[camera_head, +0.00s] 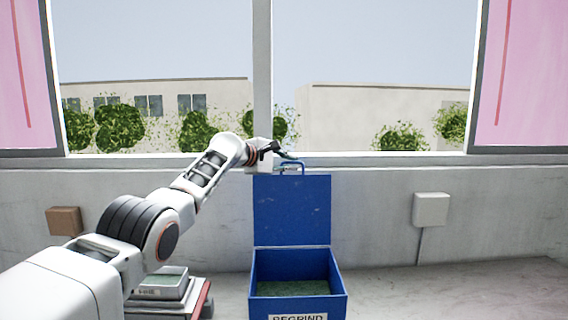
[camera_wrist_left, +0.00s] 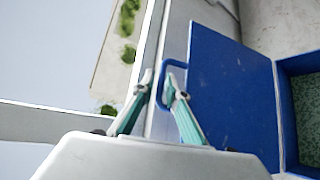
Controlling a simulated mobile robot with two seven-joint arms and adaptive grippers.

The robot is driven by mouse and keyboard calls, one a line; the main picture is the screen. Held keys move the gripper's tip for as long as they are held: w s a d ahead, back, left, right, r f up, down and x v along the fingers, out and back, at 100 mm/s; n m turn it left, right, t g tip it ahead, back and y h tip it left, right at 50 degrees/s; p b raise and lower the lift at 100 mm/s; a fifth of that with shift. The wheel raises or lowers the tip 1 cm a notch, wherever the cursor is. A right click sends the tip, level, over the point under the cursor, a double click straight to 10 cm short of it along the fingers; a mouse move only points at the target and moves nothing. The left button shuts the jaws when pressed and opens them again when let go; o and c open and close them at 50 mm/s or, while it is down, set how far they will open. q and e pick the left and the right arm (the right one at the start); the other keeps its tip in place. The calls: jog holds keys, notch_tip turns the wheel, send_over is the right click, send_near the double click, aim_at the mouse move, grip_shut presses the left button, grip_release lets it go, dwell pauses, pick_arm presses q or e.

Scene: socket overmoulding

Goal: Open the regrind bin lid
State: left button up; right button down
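The blue regrind bin (camera_head: 298,307) stands on the counter with its lid (camera_head: 291,210) raised upright at the back edge. Its inside shows dark green grains. The lid's blue loop handle (camera_head: 291,164) is at the top; in the left wrist view the handle (camera_wrist_left: 178,63) juts from the lid (camera_wrist_left: 230,95). My left gripper (camera_head: 286,154) is at the handle. In the left wrist view its fingertips (camera_wrist_left: 159,77) are apart, with the handle's bar seen between them and one finger overlapping the loop. I cannot tell if they touch it. My right gripper is not in view.
A grey tray (camera_head: 160,285) sits on a stack at the left, below my arm. A concrete wall and window sill (camera_head: 400,159) are close behind the lid. A white box (camera_head: 431,209) is on the wall at the right. The counter right of the bin is clear.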

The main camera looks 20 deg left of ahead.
pick_arm(q)
jog(key=shift+s+a+r, duration=0.15)
jog(key=shift+s+a, duration=0.1)
jog(key=shift+a, duration=0.15)
jog(key=shift+s+a+r, duration=0.1)
jog(key=shift+s+a, duration=0.1)
jog(key=shift+s, duration=0.7)
jog(key=shift+v, duration=2.35)
